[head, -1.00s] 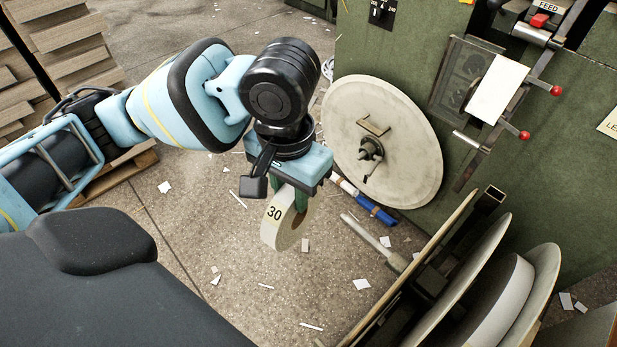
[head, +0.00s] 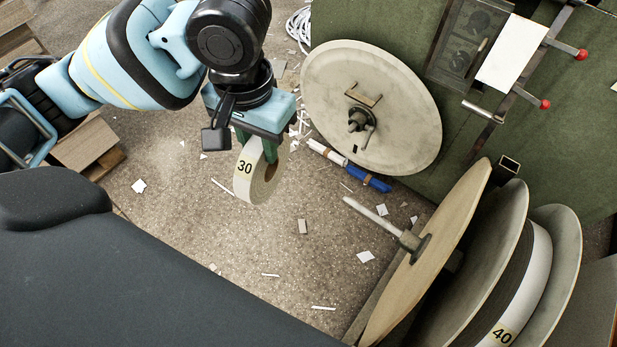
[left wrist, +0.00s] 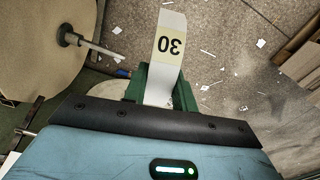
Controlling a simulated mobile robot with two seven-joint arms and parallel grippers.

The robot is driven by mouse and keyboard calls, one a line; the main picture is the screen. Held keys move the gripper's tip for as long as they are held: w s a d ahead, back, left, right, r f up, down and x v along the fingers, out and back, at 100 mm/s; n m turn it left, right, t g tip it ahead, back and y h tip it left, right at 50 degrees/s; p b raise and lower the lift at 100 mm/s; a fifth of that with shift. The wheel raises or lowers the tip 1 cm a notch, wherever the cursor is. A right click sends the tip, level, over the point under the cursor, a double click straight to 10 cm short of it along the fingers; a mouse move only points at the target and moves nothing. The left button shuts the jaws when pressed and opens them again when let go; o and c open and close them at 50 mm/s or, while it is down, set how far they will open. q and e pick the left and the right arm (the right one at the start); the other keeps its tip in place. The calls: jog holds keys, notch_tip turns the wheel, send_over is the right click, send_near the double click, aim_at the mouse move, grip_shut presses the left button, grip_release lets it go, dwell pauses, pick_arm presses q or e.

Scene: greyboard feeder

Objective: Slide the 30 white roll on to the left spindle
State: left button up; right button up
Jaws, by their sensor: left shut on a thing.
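The white roll (head: 252,178) carries a pale yellow label reading 30. My left gripper (head: 257,142) points down and is shut on the roll near its top, holding it in the air. The roll's printed rim also shows in the left wrist view (left wrist: 169,45), between the green fingers. A bare metal spindle (head: 374,215) sticks out from a large tan disc (head: 440,262), right of and lower than the roll in the head view. The spindle also shows at upper left in the left wrist view (left wrist: 95,46). Roll and spindle are apart. My right gripper is not in view.
A large pale disc with a hub (head: 400,95) is on the green machine (head: 570,130). Behind the spindle's disc, a roll labelled 40 (head: 527,290) sits between flanges. Blue and white tubes (head: 370,178) and paper scraps lie on the floor. Pallets stand at far left.

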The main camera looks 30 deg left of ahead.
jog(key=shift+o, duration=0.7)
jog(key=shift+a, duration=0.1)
pick_arm(q)
jog(key=shift+w, duration=0.2)
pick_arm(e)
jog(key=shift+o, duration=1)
pick_arm(q)
jog(key=w+d+f+m+t, duration=0.1)
jog(key=w+d+f+t, duration=0.15)
jog(key=w+f, duration=0.35)
jog(key=w+d+f+t, duration=0.1)
jog(key=w+d+f, duration=0.3)
jog(key=w+f, duration=0.2)
notch_tip(320, 180, down, 18)
jog(key=a+m+t+h, duration=0.1)
jog(key=a+t, duration=0.1)
jog(key=t, duration=0.2)
jog(key=shift+a+h+b, duration=0.3)
jog(key=shift+b, duration=0.05)
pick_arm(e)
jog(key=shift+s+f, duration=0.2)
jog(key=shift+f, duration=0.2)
